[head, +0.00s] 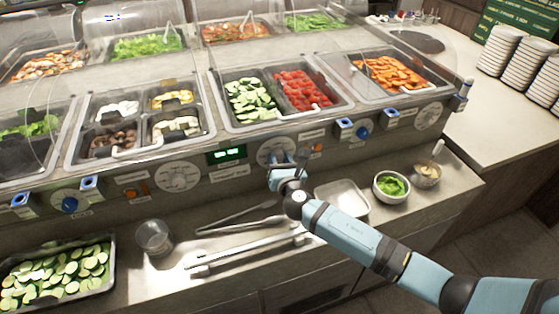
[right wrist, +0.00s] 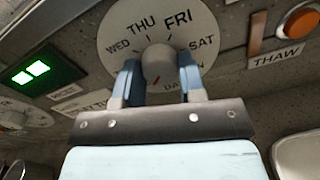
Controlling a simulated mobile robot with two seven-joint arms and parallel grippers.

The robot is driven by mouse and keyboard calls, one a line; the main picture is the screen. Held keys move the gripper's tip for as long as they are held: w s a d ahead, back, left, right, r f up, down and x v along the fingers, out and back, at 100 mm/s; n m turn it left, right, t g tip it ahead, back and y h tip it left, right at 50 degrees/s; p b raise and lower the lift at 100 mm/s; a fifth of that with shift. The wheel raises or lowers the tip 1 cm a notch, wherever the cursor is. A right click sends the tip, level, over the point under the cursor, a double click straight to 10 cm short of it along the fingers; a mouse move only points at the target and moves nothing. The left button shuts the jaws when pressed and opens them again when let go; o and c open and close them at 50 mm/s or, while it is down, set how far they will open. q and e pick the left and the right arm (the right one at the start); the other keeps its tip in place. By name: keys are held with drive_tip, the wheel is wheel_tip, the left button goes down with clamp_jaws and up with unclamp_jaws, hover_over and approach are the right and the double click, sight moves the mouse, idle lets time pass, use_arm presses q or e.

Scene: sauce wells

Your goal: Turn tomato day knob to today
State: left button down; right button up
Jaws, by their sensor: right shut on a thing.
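The day knob (right wrist: 158,63) is a round grey knob at the middle of a pale dial (right wrist: 118,25). The dial reads WED, THU, FRI and SAT around its top and sides. A small red mark shows just below the knob; lettering under it is partly hidden. My right gripper (right wrist: 159,80) is shut on the knob, one finger on each side. In the head view my right gripper (head: 291,165) is at the dial (head: 270,152) on the counter's front panel, below the tray of red tomatoes (head: 300,88), and covers part of the dial. My left gripper is out of view.
A green-lit display (head: 226,153) is left of the dial, and an orange THAW button (right wrist: 300,20) right of it. On the ledge are tongs (head: 240,217), a clear cup (head: 154,237), an empty metal tray (head: 342,198) and a bowl of greens (head: 391,188).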

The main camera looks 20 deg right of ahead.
drive_tip(key=m+b, duration=0.1)
drive_tip(key=m, duration=0.2)
drive_tip(key=shift+f+m+b, duration=0.1)
drive_tip(key=shift+m+b, duration=0.2)
drive_tip(key=shift+m, duration=0.1)
drive_tip(key=shift+m+b, duration=0.35)
drive_tip(key=shift+m, duration=1.85)
drive_tip(key=o, duration=0.9)
